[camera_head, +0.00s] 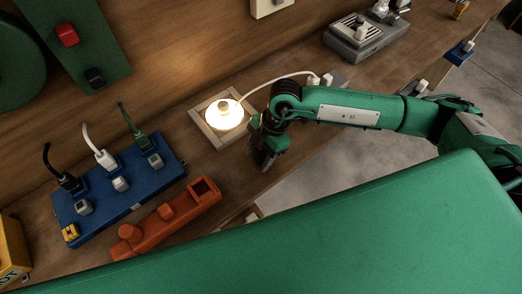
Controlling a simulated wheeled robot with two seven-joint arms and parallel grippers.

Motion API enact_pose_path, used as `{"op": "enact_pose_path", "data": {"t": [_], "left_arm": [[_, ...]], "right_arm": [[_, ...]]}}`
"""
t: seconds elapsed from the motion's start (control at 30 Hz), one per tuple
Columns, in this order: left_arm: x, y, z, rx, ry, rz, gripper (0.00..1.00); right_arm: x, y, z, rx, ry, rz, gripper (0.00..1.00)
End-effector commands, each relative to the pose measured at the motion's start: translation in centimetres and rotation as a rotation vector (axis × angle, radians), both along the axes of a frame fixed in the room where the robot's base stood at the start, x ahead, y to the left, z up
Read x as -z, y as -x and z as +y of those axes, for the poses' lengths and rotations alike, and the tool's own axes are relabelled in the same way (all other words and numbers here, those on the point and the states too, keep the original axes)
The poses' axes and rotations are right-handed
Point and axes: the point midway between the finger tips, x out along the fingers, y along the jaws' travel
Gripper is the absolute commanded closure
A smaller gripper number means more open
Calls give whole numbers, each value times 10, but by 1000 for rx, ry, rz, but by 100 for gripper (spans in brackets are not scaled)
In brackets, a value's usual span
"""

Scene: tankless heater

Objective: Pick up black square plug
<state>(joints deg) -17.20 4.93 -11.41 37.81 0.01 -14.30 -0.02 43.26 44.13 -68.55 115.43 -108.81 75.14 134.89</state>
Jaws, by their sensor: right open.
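A black plug (68,181) with a black cord sits at the left end of the blue socket board (125,205). Its exact shape is too small to tell. A white plug (104,160) and a dark green plug (140,138) with cords sit beside it on the same board. My right gripper (264,160) points down over the front of the wooden bench, right of the blue board and just beside the lit lamp. It is open, with no object visible in it, and well apart from the black plug. My left gripper is not in view.
An orange block part (166,219) lies in front of the board. A green panel (72,40) with red and black switches is behind. A grey device (365,40) stands at the back right.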

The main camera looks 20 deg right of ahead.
Motion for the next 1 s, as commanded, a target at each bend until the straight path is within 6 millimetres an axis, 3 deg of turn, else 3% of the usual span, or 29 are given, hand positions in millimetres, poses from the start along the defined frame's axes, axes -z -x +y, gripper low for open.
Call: {"op": "enact_pose_path", "data": {"t": [0.17,0.43,0.77,1.0], "left_arm": [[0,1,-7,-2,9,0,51],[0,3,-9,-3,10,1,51],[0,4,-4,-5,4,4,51],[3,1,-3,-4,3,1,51]], "right_arm": [[0,0,0,0,0,0,49],[0,0,0,0,0,0,100],[-3,0,0,0,0,-1,100],[-29,0,0,-2,0,-3,100]]}}
